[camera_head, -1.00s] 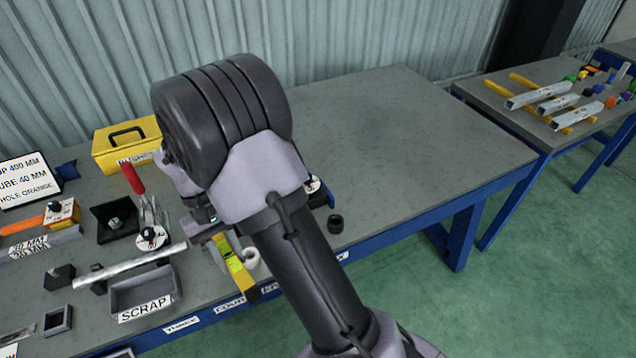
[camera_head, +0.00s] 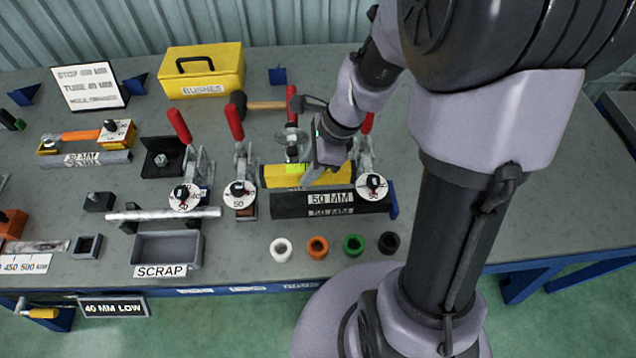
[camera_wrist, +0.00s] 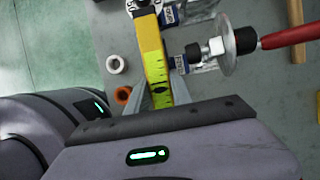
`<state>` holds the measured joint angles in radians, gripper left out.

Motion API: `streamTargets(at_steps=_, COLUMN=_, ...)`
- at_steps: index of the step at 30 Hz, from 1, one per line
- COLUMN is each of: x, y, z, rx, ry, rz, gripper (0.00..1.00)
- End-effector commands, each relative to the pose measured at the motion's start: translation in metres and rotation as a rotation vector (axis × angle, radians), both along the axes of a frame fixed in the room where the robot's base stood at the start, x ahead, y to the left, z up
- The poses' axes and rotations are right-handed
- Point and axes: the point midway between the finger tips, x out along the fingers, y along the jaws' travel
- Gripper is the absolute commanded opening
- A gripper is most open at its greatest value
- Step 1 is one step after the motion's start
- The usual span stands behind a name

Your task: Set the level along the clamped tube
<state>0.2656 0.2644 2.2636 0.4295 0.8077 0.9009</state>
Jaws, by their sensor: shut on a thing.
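The yellow level (camera_head: 330,178) with its lime vial lies lengthwise just behind the dark 50 MM piece (camera_head: 285,208), left to right in the head view. I cannot tell whether it touches a tube under it. Clamps with red handles stand at its left (camera_head: 238,165) and right (camera_head: 371,165). My gripper (camera_head: 308,178) is shut on the level near its middle, partly hidden by my arm. In the wrist view the level (camera_wrist: 151,40) runs up from between my fingers (camera_wrist: 163,95), beside a clamp's spindle (camera_wrist: 216,48).
A silver tube (camera_head: 140,214) lies at another red-handled clamp (camera_head: 182,160). The scrap tray (camera_head: 168,250) is at front left. White (camera_head: 281,249), orange (camera_head: 318,247), green (camera_head: 354,244) and black (camera_head: 389,242) bushes line the front. A hammer (camera_head: 262,105) and yellow box (camera_head: 203,75) are behind.

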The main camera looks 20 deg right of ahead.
Motion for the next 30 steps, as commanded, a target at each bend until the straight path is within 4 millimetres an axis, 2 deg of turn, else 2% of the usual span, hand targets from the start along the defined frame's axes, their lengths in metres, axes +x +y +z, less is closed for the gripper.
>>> streamTargets(at_steps=1, x=-0.001, y=0.0, z=-0.019, rx=0.001, ry=0.004, rz=0.002, gripper=0.0)
streamTargets(at_steps=10, x=-0.001, y=0.0, z=-0.081, rx=0.0, ry=0.004, rz=0.005, gripper=0.0)
streamTargets(at_steps=21, x=0.0, y=0.0, z=-0.084, rx=0.0, ry=0.001, rz=0.006, gripper=0.0)
streamTargets(at_steps=22, x=0.0, y=0.0, z=-0.083, rx=0.0, ry=0.001, rz=0.007, gripper=0.33)
streamTargets(at_steps=24, x=0.0, y=0.0, z=-0.082, rx=0.0, ry=0.001, rz=0.007, gripper=0.47)
streamTargets(at_steps=30, x=0.0, y=0.0, z=-0.082, rx=0.0, ry=0.001, rz=0.007, gripper=0.49)
